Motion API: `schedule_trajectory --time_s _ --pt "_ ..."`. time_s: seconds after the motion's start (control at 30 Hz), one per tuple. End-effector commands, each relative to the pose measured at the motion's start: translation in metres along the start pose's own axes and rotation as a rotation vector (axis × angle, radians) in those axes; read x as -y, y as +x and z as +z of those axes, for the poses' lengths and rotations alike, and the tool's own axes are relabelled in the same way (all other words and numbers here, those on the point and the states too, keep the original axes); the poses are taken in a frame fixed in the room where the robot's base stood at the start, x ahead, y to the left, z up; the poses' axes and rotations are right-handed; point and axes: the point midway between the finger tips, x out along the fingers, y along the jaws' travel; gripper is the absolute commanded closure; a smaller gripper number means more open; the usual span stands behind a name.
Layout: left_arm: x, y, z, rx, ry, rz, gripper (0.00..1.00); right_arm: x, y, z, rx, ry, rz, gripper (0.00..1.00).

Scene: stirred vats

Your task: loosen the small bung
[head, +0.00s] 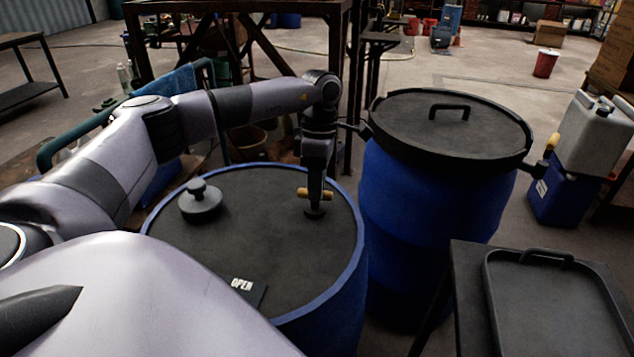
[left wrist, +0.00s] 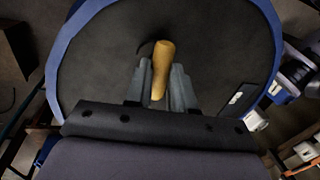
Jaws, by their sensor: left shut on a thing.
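The small bung (head: 315,212) is a dark round piece in the lid of the near blue vat (head: 352,245), right of the lid's centre. A tan wooden crossbar handle (head: 304,193) is above it. My left gripper (head: 315,190) points down from above and is shut on this handle. In the left wrist view the handle (left wrist: 163,62) lies between the two grey fingers (left wrist: 160,88), over the dark lid. The fingers hide part of the handle and most of the bung. My right gripper is in neither view.
A second blue vat (head: 425,215) with a clamped black lid stands to the right. A black tray (head: 560,310) is at front right.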

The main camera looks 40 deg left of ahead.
Motion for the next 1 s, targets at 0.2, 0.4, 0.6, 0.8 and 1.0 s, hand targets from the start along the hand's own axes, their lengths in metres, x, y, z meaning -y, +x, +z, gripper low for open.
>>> schedule_trajectory --time_s 0.2,0.4,0.6,0.8,1.0 --pt "0.001 -0.003 -0.001 0.028 -0.139 -0.002 1.0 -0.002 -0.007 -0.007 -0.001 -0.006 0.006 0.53" --pt "0.0 -0.004 -0.002 0.064 -0.318 -0.001 1.0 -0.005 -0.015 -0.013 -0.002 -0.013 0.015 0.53" --pt "0.0 -0.004 -0.003 0.102 -0.506 -0.002 1.0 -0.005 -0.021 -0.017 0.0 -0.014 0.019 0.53" --pt "0.0 -0.004 -0.004 0.14 -0.691 0.0 1.0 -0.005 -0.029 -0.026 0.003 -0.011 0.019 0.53" --pt "0.0 -0.004 -0.005 0.178 -0.878 0.0 1.0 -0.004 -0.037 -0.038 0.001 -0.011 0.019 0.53"
